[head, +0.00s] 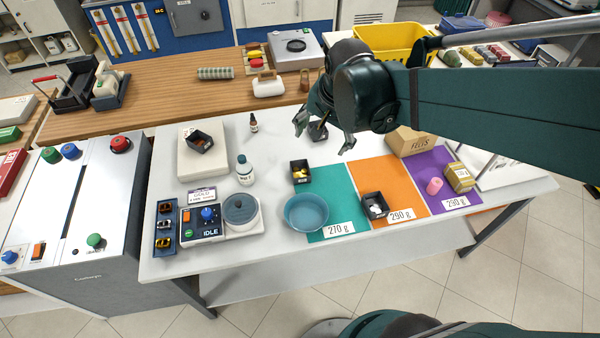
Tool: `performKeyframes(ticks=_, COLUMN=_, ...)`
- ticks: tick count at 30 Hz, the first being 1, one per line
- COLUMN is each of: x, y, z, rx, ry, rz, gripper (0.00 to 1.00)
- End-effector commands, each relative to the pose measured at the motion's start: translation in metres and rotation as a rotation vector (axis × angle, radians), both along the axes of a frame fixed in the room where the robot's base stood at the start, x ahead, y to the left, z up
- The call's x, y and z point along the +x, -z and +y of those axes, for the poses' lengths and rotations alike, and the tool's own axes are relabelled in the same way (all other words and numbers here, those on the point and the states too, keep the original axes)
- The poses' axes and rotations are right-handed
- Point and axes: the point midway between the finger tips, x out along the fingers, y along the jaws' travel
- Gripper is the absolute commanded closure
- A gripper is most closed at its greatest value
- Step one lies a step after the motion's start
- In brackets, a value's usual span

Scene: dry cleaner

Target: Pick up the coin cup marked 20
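Several small black cups stand on the white table. One cup (318,132) is at the back middle, below my gripper (324,136) and between its fingers in the picture. My gripper is open, its fingers spread; I cannot tell how high it is above that cup. Another cup (200,142) sits on the pale block at the left. A cup with yellow contents (300,173) stands by the teal mat's back left corner. A cup with pale contents (375,206) stands on the orange mat. I cannot read a 20 on any cup.
A white bottle (245,171), a small brown bottle (253,123) and a round-topped device (241,211) stand at left. A pink cylinder (434,186) and a tan box (460,178) stand on the purple mat.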

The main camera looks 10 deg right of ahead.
Motion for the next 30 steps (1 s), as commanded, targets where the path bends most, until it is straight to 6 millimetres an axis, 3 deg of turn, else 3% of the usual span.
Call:
performKeyframes(ticks=17, x=0.057, y=0.063, z=0.015, rx=0.088, ry=0.329, rz=0.136, gripper=0.31)
performKeyframes(ticks=30, x=0.093, y=0.125, z=0.027, rx=0.122, ry=0.590, rz=0.232, gripper=0.31)
